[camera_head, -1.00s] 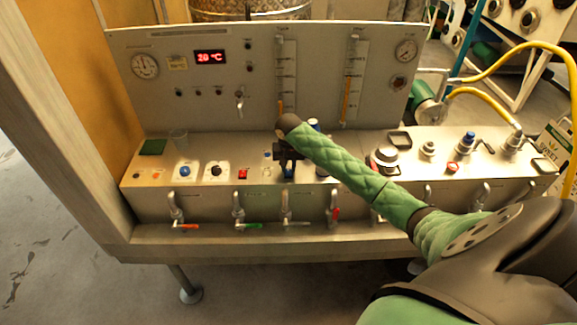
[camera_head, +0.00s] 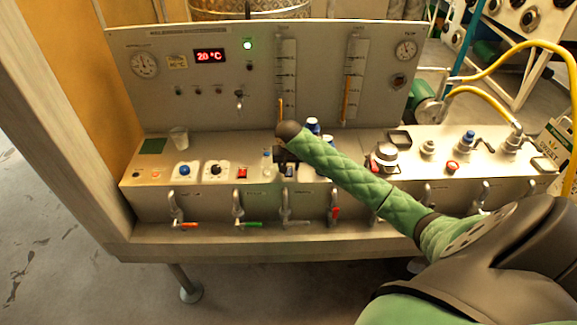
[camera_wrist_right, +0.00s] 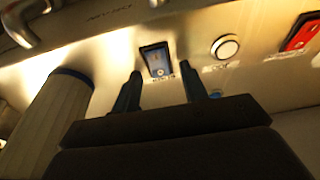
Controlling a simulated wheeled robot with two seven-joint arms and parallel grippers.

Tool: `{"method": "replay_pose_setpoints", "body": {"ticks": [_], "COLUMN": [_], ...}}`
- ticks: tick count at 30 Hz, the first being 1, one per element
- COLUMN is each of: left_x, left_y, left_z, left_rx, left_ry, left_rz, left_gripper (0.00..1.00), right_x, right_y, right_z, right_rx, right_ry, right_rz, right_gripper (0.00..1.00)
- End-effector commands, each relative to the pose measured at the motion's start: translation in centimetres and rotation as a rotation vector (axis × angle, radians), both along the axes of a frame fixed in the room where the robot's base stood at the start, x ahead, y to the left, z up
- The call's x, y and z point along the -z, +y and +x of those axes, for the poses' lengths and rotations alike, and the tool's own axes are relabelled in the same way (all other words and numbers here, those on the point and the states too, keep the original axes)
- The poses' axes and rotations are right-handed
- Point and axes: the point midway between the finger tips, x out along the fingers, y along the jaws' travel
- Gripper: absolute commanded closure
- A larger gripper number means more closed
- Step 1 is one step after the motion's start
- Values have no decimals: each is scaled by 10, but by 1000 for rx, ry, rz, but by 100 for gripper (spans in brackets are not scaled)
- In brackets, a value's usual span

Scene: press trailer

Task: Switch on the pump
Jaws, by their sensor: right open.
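A small blue rocker switch (camera_wrist_right: 157,62) in a dark frame sits on the metal panel in the right wrist view. The label beside it is too small to read surely. The two fingers of my right gripper (camera_wrist_right: 161,71) are open, on either side of the switch in that view, with nothing between them. In the head view my right gripper (camera_head: 286,160) is low over the middle of the sloped panel, and its wrist hides most of that spot. A green lamp (camera_head: 248,44) on the upright panel is lit. My left gripper is not in view.
A round white button (camera_wrist_right: 225,47) and a red switch (camera_wrist_right: 300,35) lie beside the rocker. A thick pale cylinder (camera_wrist_right: 55,105) stands close to the fingers. A clear cup (camera_head: 179,138) stands at the left. Several small valves line the front edge.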

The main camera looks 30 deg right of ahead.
Motion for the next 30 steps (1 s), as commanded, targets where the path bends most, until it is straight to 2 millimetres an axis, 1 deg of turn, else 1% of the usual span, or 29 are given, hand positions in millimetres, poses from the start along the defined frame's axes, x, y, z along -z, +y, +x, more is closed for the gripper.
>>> {"method": "replay_pose_setpoints", "body": {"ticks": [5, 12, 15, 18, 22, 30], "left_x": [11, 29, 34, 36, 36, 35], "left_y": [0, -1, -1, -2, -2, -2], "left_z": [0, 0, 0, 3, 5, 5], "left_rx": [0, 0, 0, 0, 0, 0], "left_ry": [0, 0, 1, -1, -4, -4], "left_rz": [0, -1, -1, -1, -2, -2], "left_gripper": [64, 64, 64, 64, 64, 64], "right_x": [-11, -47, -60, -68, -74, -75], "right_y": [2, 7, 8, 9, 10, 10], "right_z": [-2, -11, -13, -15, -17, -17], "right_rx": [0, -1, -1, 0, 0, 0], "right_ry": [-2, -4, -4, -1, -1, -1], "right_rz": [0, 0, 0, -1, 0, -1], "right_gripper": [56, 56, 56, 56, 56, 56]}}
